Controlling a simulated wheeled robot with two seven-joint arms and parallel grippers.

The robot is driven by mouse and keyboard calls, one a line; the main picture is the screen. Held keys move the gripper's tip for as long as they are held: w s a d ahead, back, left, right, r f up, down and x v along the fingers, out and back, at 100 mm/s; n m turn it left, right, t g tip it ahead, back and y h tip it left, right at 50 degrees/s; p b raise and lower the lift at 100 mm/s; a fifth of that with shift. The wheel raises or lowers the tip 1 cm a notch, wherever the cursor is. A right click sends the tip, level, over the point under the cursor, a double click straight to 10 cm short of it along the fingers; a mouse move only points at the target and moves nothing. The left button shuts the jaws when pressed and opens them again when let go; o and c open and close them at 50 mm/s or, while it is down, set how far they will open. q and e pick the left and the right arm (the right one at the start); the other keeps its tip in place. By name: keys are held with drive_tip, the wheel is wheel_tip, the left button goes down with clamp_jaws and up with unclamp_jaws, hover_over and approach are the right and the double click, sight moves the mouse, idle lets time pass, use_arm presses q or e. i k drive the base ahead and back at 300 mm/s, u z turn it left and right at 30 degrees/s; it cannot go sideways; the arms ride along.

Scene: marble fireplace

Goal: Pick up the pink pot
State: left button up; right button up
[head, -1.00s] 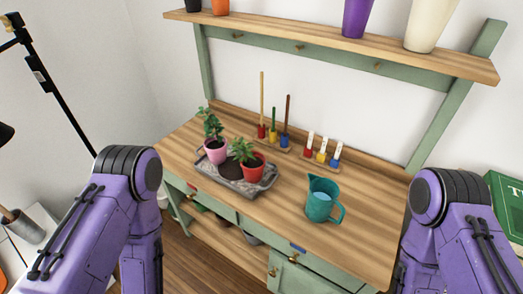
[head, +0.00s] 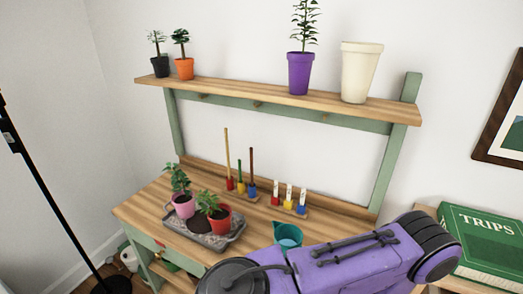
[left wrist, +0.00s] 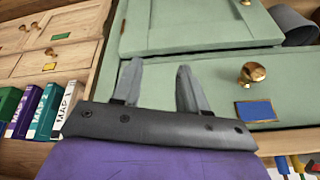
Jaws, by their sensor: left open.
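The pink pot (head: 184,208) holds a leafy green plant and stands upright at the left end of a grey tray (head: 234,236) on the wooden workbench. A red pot (head: 221,217) with a plant is to its right, with dark soil between them. My left gripper (left wrist: 159,68) shows in the left wrist view, open and empty, its fingers in front of green cabinet fronts; the pink pot is not in that view. My right gripper is not in view.
A teal jug (head: 288,236) stands right of the tray, partly hidden by my right arm. Small tools in holders (head: 241,190) stand behind. A shelf (head: 270,97) with several pots hangs above.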

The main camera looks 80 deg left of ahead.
sight(181, 194)
drive_tip(key=z, duration=0.35)
drive_tip(key=k, duration=1.75)
drive_tip(key=u, duration=1.6)
drive_tip(key=i, duration=0.2)
drive_tip(key=u, duration=0.05)
